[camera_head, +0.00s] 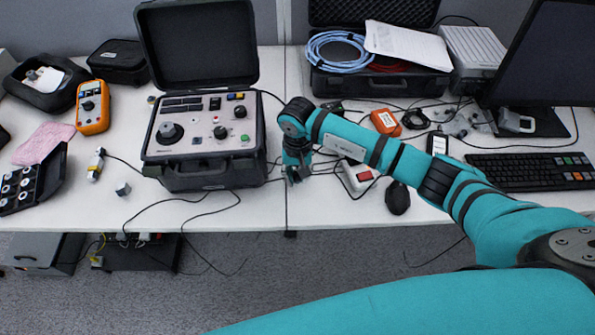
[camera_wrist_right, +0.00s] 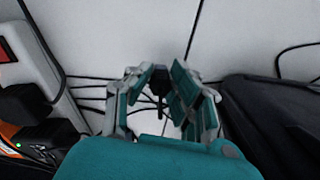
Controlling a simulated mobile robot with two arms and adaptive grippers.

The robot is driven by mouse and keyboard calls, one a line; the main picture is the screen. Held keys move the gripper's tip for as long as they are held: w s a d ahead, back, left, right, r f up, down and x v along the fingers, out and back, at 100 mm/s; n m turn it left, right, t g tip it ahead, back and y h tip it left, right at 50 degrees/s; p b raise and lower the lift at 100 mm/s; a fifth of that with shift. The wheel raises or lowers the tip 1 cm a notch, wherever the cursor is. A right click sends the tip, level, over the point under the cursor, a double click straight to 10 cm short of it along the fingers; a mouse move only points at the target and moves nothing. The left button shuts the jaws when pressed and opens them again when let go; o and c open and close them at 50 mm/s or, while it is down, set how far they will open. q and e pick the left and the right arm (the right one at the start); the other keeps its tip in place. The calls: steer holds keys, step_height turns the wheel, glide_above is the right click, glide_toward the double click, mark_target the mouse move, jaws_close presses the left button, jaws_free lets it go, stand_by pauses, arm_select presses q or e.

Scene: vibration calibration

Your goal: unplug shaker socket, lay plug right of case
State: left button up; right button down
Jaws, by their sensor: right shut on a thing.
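The case (camera_head: 205,170) stands open on the table, with a control panel of knobs and sockets. My right gripper (camera_head: 293,178) is just right of the case, low over the table and apart from the power strip. In the right wrist view my right gripper (camera_wrist_right: 163,95) is shut on a small black plug (camera_wrist_right: 159,82), mostly hidden between the fingers. A thin black cable runs from near the fingers toward the far edge. The white power strip (camera_head: 350,186) with a red switch lies right of the gripper. Other black plugs (camera_wrist_right: 25,103) sit in it.
Black cables (camera_wrist_right: 88,95) cross the white table between strip and case. A keyboard (camera_head: 530,170) and monitor are at the right. An orange multimeter (camera_head: 92,107) is left. The table's front strip is mostly clear.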

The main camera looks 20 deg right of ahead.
mark_target(297, 174)
steer(key=shift+f, duration=0.75)
steer(key=shift+f+b, duration=0.4)
steer(key=shift+b, duration=0.35)
steer(key=c, duration=1.1)
jaws_free()
steer(key=shift+r, duration=0.1)
steer(key=shift+r+p, duration=1.4)
steer(key=shift+r, duration=1.05)
step_height(297, 174, up, 12)
